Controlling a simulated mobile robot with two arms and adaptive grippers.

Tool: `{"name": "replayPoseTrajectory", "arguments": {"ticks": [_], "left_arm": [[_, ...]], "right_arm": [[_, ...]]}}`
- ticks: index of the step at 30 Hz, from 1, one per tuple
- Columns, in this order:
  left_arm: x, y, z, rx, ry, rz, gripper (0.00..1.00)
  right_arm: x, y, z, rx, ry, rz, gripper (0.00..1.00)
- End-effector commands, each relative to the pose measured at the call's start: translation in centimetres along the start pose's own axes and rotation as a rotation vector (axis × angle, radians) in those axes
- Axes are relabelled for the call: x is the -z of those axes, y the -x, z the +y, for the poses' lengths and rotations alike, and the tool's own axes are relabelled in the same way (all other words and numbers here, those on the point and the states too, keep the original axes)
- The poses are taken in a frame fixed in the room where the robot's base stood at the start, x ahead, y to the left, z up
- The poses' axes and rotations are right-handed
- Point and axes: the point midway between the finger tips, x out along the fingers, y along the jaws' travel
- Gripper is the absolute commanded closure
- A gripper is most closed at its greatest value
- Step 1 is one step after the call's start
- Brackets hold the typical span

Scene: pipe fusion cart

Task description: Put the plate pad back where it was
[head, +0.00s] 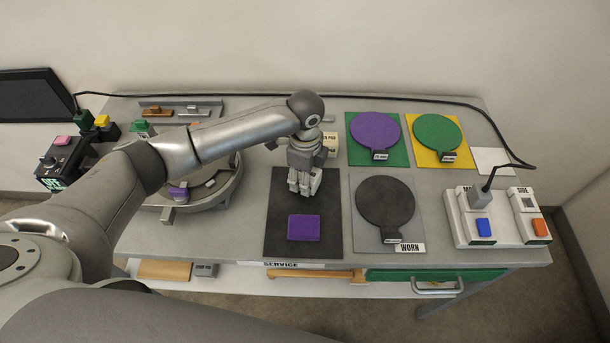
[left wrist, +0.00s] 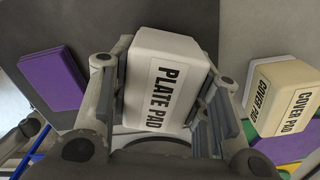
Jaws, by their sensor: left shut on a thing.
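The plate pad (left wrist: 165,75) is a white block with rounded edges and a black PLATE PAD label. My left gripper (head: 303,190) is shut on it, with fingers on both sides in the left wrist view. In the head view only a pale edge of the plate pad (head: 316,182) shows beside the fingers, over the upper part of a dark mat (head: 277,240). I cannot tell whether it touches the mat. My right gripper is not in view.
A purple block (head: 304,228) lies on the dark mat. The cover pad (head: 331,143) stands behind the gripper, beside the purple disc (head: 376,130) and green disc (head: 437,135). A dark disc (head: 385,202) lies at the WORN label. A round fixture (head: 228,187) is at left.

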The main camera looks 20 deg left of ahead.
Motion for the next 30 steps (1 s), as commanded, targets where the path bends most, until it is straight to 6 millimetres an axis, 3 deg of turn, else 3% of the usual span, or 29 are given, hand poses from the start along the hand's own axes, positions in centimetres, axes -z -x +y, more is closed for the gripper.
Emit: {"name": "replayPoseTrajectory", "arguments": {"ticks": [12, 13, 17, 30], "left_arm": [[0.00, -0.86, -0.03, 0.002, 0.000, 0.000, 0.79], [-0.01, -0.84, -0.05, 0.003, -0.001, 0.000, 0.54], [0.00, -0.82, -0.04, 0.003, -0.001, 0.000, 0.37], [0.01, -0.13, -0.11, 0.005, 0.000, 0.001, 0.35]], "right_arm": [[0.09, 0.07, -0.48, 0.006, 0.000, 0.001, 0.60], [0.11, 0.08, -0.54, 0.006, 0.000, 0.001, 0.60], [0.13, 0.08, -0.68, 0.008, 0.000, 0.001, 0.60], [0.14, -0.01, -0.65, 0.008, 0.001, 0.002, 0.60]]}}
